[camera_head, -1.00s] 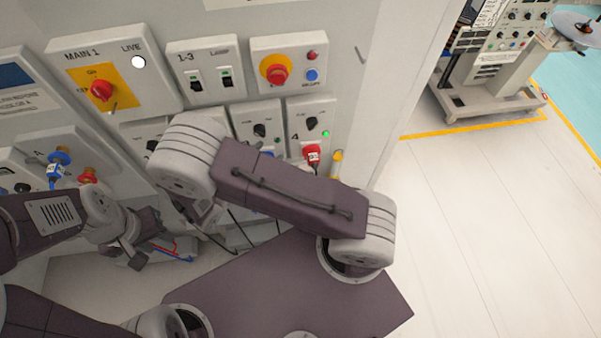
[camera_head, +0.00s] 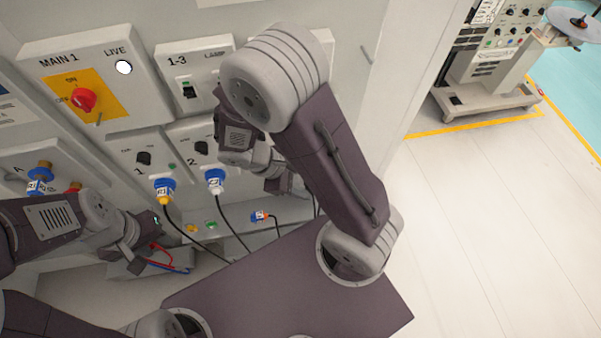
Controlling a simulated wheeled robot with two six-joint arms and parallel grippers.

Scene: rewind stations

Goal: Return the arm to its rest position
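My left arm comes in from the left edge, and its gripper (camera_head: 150,243) is low in front of the panel, fingers apart with nothing seen between them. My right arm (camera_head: 335,165) is raised on the right side of my base, its elbow in front of the upper panel. My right gripper (camera_head: 285,185) is folded behind this arm, close in front of the panel. The arm partly hides it, so I cannot tell whether it is open or shut.
The panel carries a red main switch (camera_head: 83,100), a yellow-and-blue plug (camera_head: 164,191) in station 1 and a blue-and-white plug (camera_head: 215,181) in station 2. Open floor (camera_head: 490,230) lies right; a wheeled machine (camera_head: 490,60) stands behind.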

